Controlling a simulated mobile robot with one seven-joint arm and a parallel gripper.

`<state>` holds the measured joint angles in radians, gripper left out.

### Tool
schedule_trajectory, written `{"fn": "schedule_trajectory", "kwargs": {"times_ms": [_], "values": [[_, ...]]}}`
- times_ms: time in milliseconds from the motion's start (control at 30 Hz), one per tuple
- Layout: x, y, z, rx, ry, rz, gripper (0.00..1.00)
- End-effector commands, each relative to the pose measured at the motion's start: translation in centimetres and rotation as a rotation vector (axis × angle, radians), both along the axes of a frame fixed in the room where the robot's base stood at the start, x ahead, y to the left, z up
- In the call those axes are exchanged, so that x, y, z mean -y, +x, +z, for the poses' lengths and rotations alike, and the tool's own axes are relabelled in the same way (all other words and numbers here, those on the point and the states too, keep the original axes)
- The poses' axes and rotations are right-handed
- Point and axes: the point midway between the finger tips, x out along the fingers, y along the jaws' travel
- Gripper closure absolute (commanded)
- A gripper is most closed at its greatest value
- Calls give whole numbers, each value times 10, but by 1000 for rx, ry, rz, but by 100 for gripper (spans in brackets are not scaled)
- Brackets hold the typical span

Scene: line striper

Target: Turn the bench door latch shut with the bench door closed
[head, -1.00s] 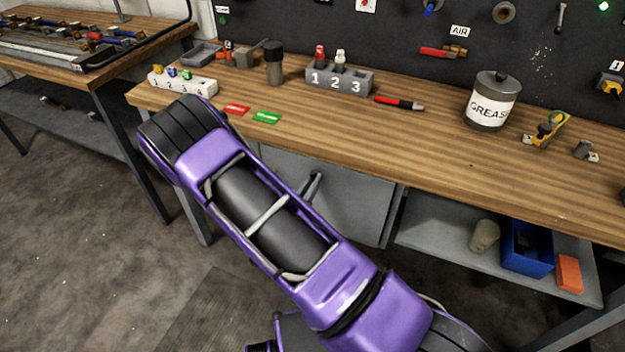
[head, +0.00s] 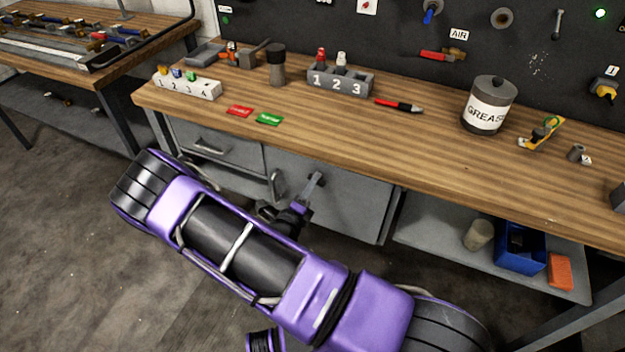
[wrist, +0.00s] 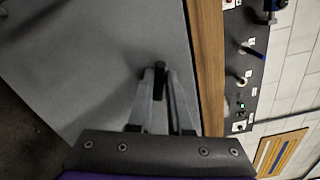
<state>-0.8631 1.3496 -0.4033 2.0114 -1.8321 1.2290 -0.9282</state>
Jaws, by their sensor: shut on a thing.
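The grey bench door (head: 350,205) is under the wooden bench top and looks flush with the cabinet front. The bench door latch (head: 314,184) is a small grey lever on that door, slanting from upper right to lower left in the head view. My gripper (head: 301,205) is at its lower end, partly hidden by my purple arm. In the wrist view my gripper (wrist: 160,92) has its two fingers closed on a dark piece of the latch (wrist: 160,68), in front of the grey door (wrist: 100,50). The rest of the latch is hidden there.
An open shelf (head: 430,240) with a blue bin (head: 520,250) is to the right. The bench top (head: 400,150) overhangs the door and carries a grease can (head: 488,105).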

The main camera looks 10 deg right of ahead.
Motion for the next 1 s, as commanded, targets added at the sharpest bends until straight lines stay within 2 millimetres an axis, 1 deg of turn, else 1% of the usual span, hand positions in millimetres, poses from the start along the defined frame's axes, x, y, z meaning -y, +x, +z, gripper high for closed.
{"fn": "schedule_trajectory", "kwargs": {"times_ms": [200,433,700,1000], "values": [[-1,0,0,-101,-142,2,100],[-1,0,-1,-175,-242,1,100],[-1,0,-2,-216,-298,1,100],[-1,0,-2,-223,-307,1,100]]}}
